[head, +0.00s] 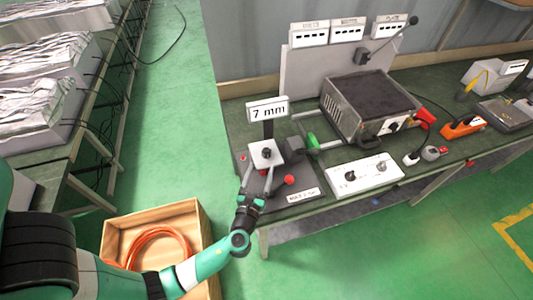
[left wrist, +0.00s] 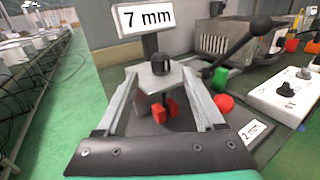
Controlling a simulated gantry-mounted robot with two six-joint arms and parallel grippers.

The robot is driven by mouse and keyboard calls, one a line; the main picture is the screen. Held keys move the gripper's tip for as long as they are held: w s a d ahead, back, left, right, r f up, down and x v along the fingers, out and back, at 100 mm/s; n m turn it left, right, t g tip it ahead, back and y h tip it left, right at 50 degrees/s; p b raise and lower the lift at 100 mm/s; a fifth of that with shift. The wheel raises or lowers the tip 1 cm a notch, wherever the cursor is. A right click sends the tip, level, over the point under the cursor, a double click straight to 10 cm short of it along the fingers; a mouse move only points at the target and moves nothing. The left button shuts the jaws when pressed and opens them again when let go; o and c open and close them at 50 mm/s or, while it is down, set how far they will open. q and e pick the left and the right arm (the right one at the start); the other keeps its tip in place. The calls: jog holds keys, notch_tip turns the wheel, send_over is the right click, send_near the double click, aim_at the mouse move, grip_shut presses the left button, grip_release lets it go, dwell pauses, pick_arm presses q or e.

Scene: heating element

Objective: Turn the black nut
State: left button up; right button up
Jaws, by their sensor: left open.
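The black nut (head: 266,153) sits on top of a light grey block under the "7 mm" sign (head: 268,109). In the left wrist view the black nut (left wrist: 159,63) shows as a dark knob with a rounded top, centred beyond the fingers. My left gripper (head: 259,172) is in front of the block with its two fingers spread to either side. In the left wrist view the left gripper (left wrist: 160,100) is open, with nothing held between its fingers. The nut is apart from both fingers. My right gripper is not in view.
A red button (head: 290,180) and a green handle (head: 312,142) are right of the block. A white panel with knobs (head: 362,175) and a dark metal box (head: 369,102) stand farther right. A cardboard box (head: 120,240) with orange tubing is on the floor.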

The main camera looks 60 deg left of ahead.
aim_at(265, 155)
pick_arm(q)
jog(key=b+x, duration=0.1)
jog(key=x, duration=0.7)
jog(key=shift+w+a, duration=0.2)
jog(key=shift+a, duration=0.05)
jog(key=shift+c, duration=0.3)
grip_shut()
